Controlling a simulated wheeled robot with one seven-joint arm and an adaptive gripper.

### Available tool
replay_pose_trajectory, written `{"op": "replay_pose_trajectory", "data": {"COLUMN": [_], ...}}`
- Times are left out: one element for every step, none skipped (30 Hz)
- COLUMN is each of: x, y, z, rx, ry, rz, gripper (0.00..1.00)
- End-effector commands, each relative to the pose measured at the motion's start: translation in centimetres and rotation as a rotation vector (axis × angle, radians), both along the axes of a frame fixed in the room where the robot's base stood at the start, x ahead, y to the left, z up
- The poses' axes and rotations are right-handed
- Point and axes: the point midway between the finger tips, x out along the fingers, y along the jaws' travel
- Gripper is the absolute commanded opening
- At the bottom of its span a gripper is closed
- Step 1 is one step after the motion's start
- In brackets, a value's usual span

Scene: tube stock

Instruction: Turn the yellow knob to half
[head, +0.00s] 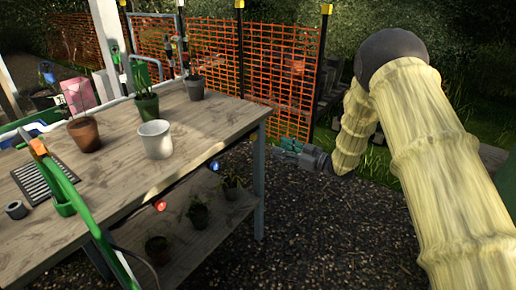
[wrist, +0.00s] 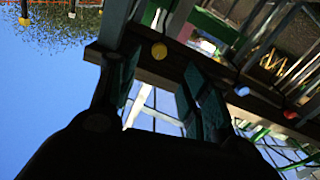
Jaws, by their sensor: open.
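The yellow knob (wrist: 159,51) shows in the wrist view as a round disc on the dark edge of the bench (wrist: 200,72). It lies beyond my gripper (wrist: 160,75), in the gap between the two fingers, and looks clear of both. The fingers are open and empty. How far the knob is turned cannot be told; no pointer or scale is readable.
A blue knob (head: 214,165) and a red knob (head: 160,204) sit along the same bench edge. Gravel floor (head: 320,230) right of the bench is open.

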Motion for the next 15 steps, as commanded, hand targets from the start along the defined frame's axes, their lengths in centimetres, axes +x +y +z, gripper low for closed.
{"op": "replay_pose_trajectory", "data": {"x": [0.2,0.3,0.4,0.5,0.6,0.8,0.9,1.1,1.4,1.7,1.9,2.3,2.6,2.8,3.2], "y": [0.1,0.2,0.4,0.6,0.7,1.1,1.3,1.7,2.1,2.5,2.9,3.5,3.9,4.3,4.9], "z": [0.1,0.3,0.4,0.5,0.5,0.6,0.6,0.6,0.5,0.5,0.5,0.5,0.5,0.5,0.5], "rx": [0.0,0.0,0.0,0.001,0.0,0.001,0.001,0.001,0.0,-0.001,-0.001,-0.001,0.0,0.0,0.0], "ry": [-0.01,-0.012,-0.015,-0.016,-0.016,-0.016,-0.017,-0.017,-0.016,-0.016,-0.016,-0.017,-0.017,-0.016,-0.016], "rz": [0.01,0.014,0.019,0.02,0.021,0.022,0.022,0.022,0.022,0.021,0.02,0.021,0.021,0.021,0.021], "gripper": [0.47,0.47,0.47,0.47,0.47,0.47,0.47,0.47,0.47,0.47,0.47,0.47,0.47,0.47,0.47]}}
